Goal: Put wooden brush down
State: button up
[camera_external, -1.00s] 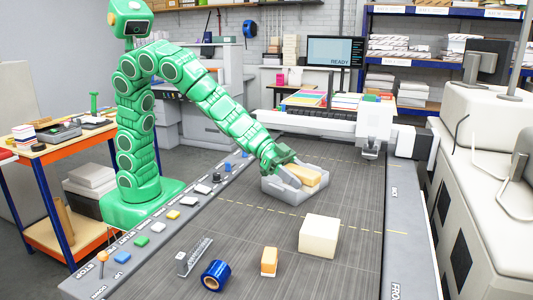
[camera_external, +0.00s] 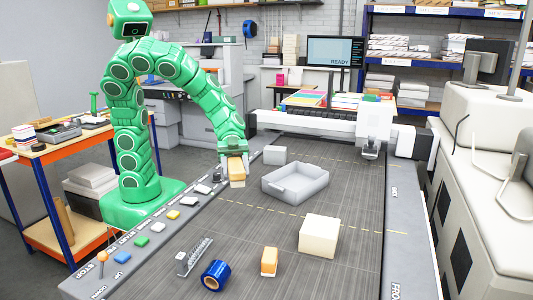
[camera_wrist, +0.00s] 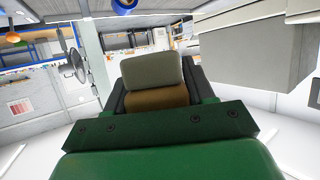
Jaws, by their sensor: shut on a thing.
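The wooden brush (camera_external: 237,168) is a tan block with a paler face, held upright in my gripper (camera_external: 234,158). In the wrist view the brush (camera_wrist: 156,98) shows as a brown body with a grey-green part, between the dark fingers. My gripper is shut on it and points down over the left part of the dark bed, near the row of buttons. I cannot tell whether the brush touches the surface. The grey tray (camera_external: 294,184) stands to the right of my gripper and looks empty.
A grey block (camera_external: 274,155) stands behind the tray. A cream block (camera_external: 319,237), an orange block (camera_external: 269,262), a blue tape roll (camera_external: 215,275) and a grey toothed piece (camera_external: 192,257) are nearer the camera. The bed between my gripper and the cream block is clear.

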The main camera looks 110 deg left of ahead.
jog(key=s+f+m+g+h, duration=0.1)
jog(key=s+m+g, duration=0.1)
jog(key=s, duration=0.6)
jog(key=shift+d+f, duration=0.4)
jog(key=shift+d, duration=0.05)
jog(key=shift+w, duration=0.15)
jog(key=shift+w+d+f, duration=0.4)
jog(key=shift+w+f, duration=1.05)
jog(key=shift+w, duration=0.4)
jog(key=shift+w+d+f, duration=0.4)
jog(key=shift+w+f, duration=1)
jog(key=shift+w, duration=0.45)
jog(key=shift+w+d+f, duration=0.4)
jog(key=shift+w+f, duration=1.05)
jog(key=shift+w, duration=0.4)
jog(key=shift+w+f, duration=0.2)
jog(key=shift+f, duration=1.55)
jog(key=shift+s+f, duration=0.1)
jog(key=shift+f, duration=0.55)
